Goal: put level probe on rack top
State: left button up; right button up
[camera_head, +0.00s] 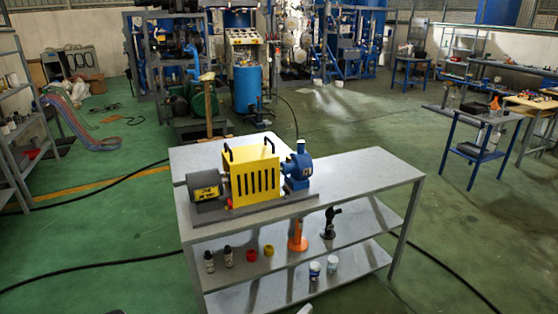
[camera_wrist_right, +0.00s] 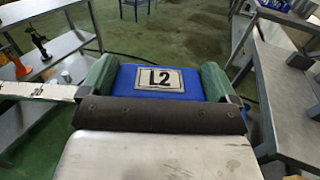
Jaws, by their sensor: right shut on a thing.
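In the right wrist view a blue block with a white "L2" label (camera_wrist_right: 160,79), which I take to be the level probe, sits between the green pads of my right gripper (camera_wrist_right: 157,82). The gripper is shut on it, and a dark bar crosses in front of its lower edge. The steel rack (camera_head: 365,168) stands in the middle of the head view. A yellow-housed pump unit (camera_head: 251,176) with a grey motor and blue pump head stands on the left part of its top. The probe and my right gripper do not show in the head view. My left gripper is in neither view.
The rack top is bare right of the pump. Black cables (camera_head: 85,265) lie on the green floor. A blue-legged table (camera_head: 473,130) stands at right.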

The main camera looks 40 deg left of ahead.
aim_at(356, 173)
jog(key=i+u, duration=0.45)
jog(key=i+l+u, duration=0.1)
jog(key=i+u, duration=0.15)
jog(key=u, duration=0.25)
jog(key=i+l+u, duration=0.2)
jog(key=u, duration=0.25)
jog(key=i+l+u, duration=0.35)
jog(key=u, duration=0.15)
jog(key=i+l, duration=0.25)
jog(key=l, duration=0.15)
jog(key=i+l, duration=0.25)
jog(key=l, duration=0.15)
jog(key=i+l+u, duration=0.1)
jog(key=i+l, duration=0.4)
jog(key=l, duration=0.3)
jog(key=i+l+u, duration=0.1)
jog(key=i+l, duration=0.15)
jog(key=l, duration=0.2)
jog(key=i, duration=0.25)
